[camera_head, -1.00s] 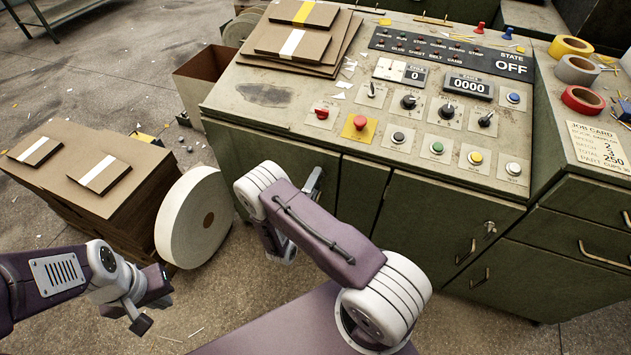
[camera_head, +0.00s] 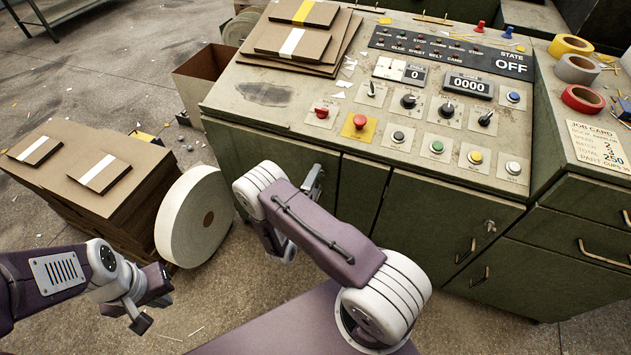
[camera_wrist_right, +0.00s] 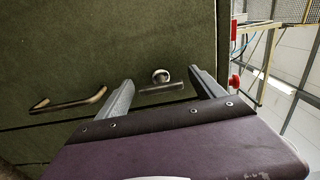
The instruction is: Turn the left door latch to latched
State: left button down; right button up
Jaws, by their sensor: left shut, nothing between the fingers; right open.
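The left door latch (camera_wrist_right: 162,88) is a round metal knob with a short grey bar, on a green cabinet door in the right wrist view. The bar lies nearly level in that view. My right gripper (camera_wrist_right: 160,76) is open, with one finger on each side of the latch; I cannot tell whether either touches it. In the head view, my right arm hides the latch and most of that gripper, with a metal finger (camera_head: 314,180) showing by the cabinet front. My left gripper (camera_head: 148,309) is shut and empty, low at the left, away from the cabinet.
A bronze handle (camera_wrist_right: 68,100) is left of the latch in the wrist view. The control panel top (camera_head: 262,118) overhangs the doors. A white roll (camera_head: 180,222) and cardboard stacks (camera_head: 60,190) stand left of my right arm. Another latch (camera_head: 490,228) is on the right door.

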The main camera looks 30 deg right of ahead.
jog(key=v, duration=0.9)
jog(key=shift+p, duration=0.4)
jog(key=shift+d, duration=0.15)
jog(key=s+d+r+m+g+y, duration=0.25)
jog(key=s+m+g, duration=0.55)
jog(key=m, duration=0.5)
jog(key=s+d+r+m+g+y, duration=0.25)
jog(key=s+m+g, duration=0.55)
jog(key=m, duration=0.5)
jog(key=w+a+r+m+t+y, duration=0.1)
jog(key=a+r+m+t+y, duration=0.25)
jog(key=m, duration=0.55)
jog(key=w+a+r+m+t+y, duration=0.1)
jog(key=a+r+m+t+y, duration=0.1)
jog(key=a+m+y, duration=0.45)
notch_tip(320, 180, up, 16)
jog(key=w+m+h+p, duration=0.1)
jog(key=m+p, duration=0.2)
jog(key=p, duration=1.3)
jog(key=shift+d+r, duration=0.2)
jog(key=shift+d, duration=0.2)
